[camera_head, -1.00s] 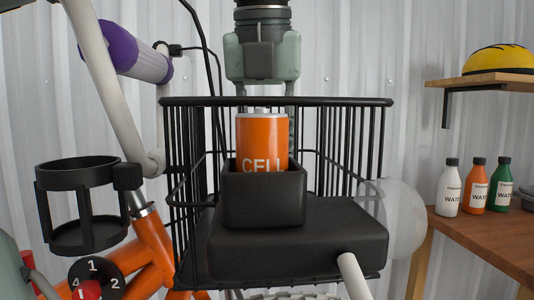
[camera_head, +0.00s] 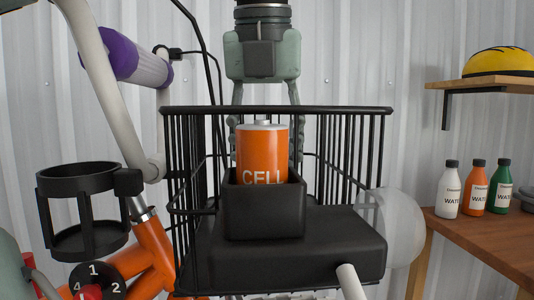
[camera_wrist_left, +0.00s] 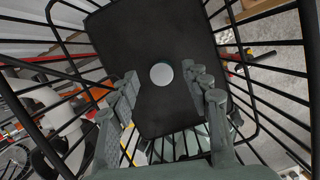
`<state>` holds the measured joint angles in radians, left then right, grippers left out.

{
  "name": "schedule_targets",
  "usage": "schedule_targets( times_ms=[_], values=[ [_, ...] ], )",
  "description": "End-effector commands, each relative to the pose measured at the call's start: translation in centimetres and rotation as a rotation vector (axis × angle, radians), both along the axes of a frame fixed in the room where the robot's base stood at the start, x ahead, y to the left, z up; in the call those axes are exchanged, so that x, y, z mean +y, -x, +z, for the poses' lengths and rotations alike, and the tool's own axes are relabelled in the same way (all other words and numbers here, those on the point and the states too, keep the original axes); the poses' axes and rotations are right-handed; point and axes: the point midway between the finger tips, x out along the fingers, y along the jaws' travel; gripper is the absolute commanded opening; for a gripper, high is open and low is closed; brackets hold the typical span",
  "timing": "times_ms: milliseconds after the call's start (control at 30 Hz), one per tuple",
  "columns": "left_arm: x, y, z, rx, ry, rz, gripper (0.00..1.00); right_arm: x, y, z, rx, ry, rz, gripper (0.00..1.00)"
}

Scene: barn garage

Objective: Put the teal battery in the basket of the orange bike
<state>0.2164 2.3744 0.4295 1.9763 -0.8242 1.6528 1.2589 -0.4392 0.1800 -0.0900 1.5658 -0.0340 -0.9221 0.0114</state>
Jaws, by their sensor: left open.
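My left gripper (camera_head: 266,125) hangs from above, pointing down behind the basket's front rim, fingers spread and open. The black wire basket (camera_head: 285,110) is on the bike, whose orange frame (camera_head: 150,250) shows at left. In the left wrist view, a grey disc with a thin teal rim, apparently the end of the teal battery (camera_wrist_left: 161,74), lies over the black basket floor (camera_wrist_left: 170,35) between the open fingers (camera_wrist_left: 163,90), apart from them. In the head view the battery is hidden. My right gripper is out of view.
An orange battery marked CELL (camera_head: 262,150) stands in a black holder (camera_head: 264,205) in front of the basket. A black cup holder (camera_head: 80,178) is at left. Several bottles (camera_head: 477,190) stand on a wooden table (camera_head: 480,240) at right, below a shelf (camera_head: 480,85).

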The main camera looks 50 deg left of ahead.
Motion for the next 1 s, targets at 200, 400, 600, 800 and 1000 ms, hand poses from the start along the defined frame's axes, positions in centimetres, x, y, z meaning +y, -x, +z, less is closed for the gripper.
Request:
schedule_targets(
  times_ms=[200,400,600,800,1000],
  values=[
    [-0.8,0.9,5.0,-0.006,-0.002,0.004,0.48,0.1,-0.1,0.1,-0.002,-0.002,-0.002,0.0],
    [-1.6,1.8,9.0,-0.003,-0.002,0.002,0.48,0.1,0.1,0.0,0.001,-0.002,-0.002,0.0],
    [-2.0,2.3,11.3,-0.002,0.0,0.001,0.48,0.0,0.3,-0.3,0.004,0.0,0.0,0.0],
    [-2.1,2.5,11.8,0.0,0.0,-0.001,0.48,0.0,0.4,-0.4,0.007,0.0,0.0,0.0],
    [-2.1,2.5,11.8,0.0,0.0,0.0,0.48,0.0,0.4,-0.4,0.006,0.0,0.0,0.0]
  ],
)
